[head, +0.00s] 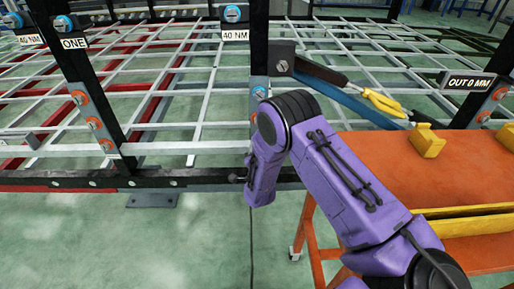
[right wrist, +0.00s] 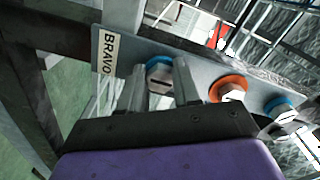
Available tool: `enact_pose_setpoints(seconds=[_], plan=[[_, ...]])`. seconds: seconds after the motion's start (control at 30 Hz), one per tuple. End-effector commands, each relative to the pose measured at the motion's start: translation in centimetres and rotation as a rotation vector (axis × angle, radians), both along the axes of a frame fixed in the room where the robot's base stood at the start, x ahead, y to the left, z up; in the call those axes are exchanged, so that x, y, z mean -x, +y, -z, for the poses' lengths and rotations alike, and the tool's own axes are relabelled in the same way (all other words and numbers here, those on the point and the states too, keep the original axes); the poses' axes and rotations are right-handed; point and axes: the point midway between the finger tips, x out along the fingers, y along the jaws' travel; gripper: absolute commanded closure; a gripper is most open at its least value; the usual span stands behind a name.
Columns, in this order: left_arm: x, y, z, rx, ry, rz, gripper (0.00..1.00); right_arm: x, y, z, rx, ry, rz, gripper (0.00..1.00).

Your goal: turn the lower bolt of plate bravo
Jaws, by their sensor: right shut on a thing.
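Plate bravo (right wrist: 205,68) is a grey strip with a white BRAVO label (right wrist: 107,52) at one end. It carries a blue-ringed bolt beside the label, an orange-ringed bolt (right wrist: 232,90) in the middle and another blue-ringed bolt (right wrist: 282,107) at the far end. My right gripper (right wrist: 161,82) has its two fingers on either side of the lower bolt (right wrist: 159,75), the one beside the label, and is shut on it. In the head view the plate's upper blue-ringed bolt (head: 258,91) shows; my purple arm hides the lower part and the fingers. My left gripper is out of view.
An orange cart (head: 385,160) stands at the right, with a yellow block (head: 427,141) and a yellow-handled tool (head: 383,103) near it. A plate with orange-ringed bolts (head: 94,122) is on the left post. Labels read ONE, 40 NM and OUT 0 MM.

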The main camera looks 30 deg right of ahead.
Motion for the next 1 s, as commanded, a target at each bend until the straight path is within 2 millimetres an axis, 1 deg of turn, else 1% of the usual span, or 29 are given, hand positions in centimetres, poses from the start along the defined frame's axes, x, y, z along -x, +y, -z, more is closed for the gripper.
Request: enact_pose_setpoints(seconds=[0.03,0.6,0.8,1.0], plan=[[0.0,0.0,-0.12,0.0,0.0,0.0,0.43,-0.27,-0.12,-0.5,0.04,0.011,0.001,0.99],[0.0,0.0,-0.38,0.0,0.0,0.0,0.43,-0.19,-0.25,-0.26,0.492,0.286,0.002,0.99],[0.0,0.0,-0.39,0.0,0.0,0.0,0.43,-0.15,-0.32,-0.2,0.616,0.363,0.002,0.99],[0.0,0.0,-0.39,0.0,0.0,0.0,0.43,-0.11,-0.4,-0.18,0.702,0.416,0.003,0.99]])
